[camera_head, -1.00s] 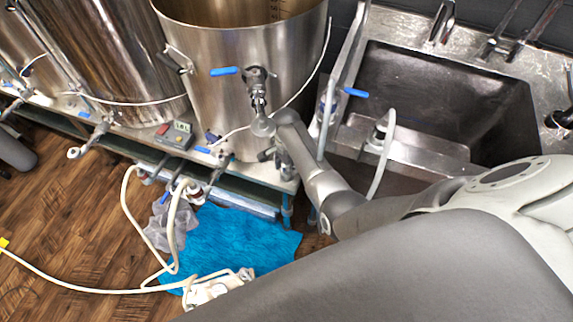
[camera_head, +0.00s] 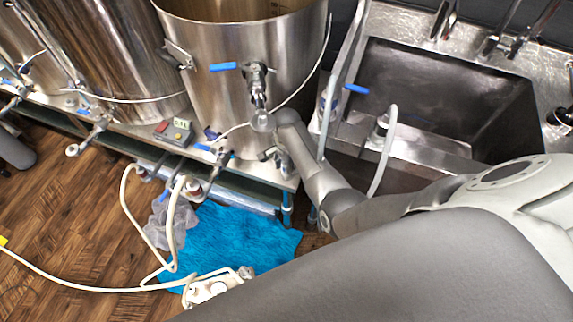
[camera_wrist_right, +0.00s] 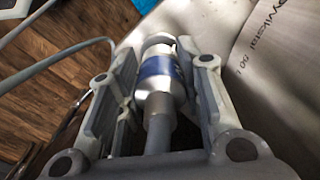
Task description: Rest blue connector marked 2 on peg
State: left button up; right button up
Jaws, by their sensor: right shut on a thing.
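My right gripper, in the right wrist view (camera_wrist_right: 155,60), is shut on a white and grey cylindrical connector with a blue band (camera_wrist_right: 158,76). The connector lies lengthwise between the two fingers, with a grey stem toward the camera. I cannot read a number on it. In the head view, my right arm reaches from the right toward the front of the steel kettle (camera_head: 215,65). I cannot pick out the peg with certainty. My left gripper is not in view.
A blue-handled valve (camera_head: 257,75) sticks out of the kettle's front. A steel sink (camera_head: 430,95) is at the right. A control box (camera_head: 174,132) sits on the stand. White hoses (camera_head: 100,289) cross the wooden floor near a blue towel (camera_head: 240,238).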

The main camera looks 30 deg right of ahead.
jog(key=shift+f+b, duration=0.35)
jog(key=shift+f, duration=0.25)
jog(key=o, duration=1.3)
jog(key=shift+r, duration=0.1)
notch_tip(320, 180, up, 12)
jog(key=shift+f, duration=0.1)
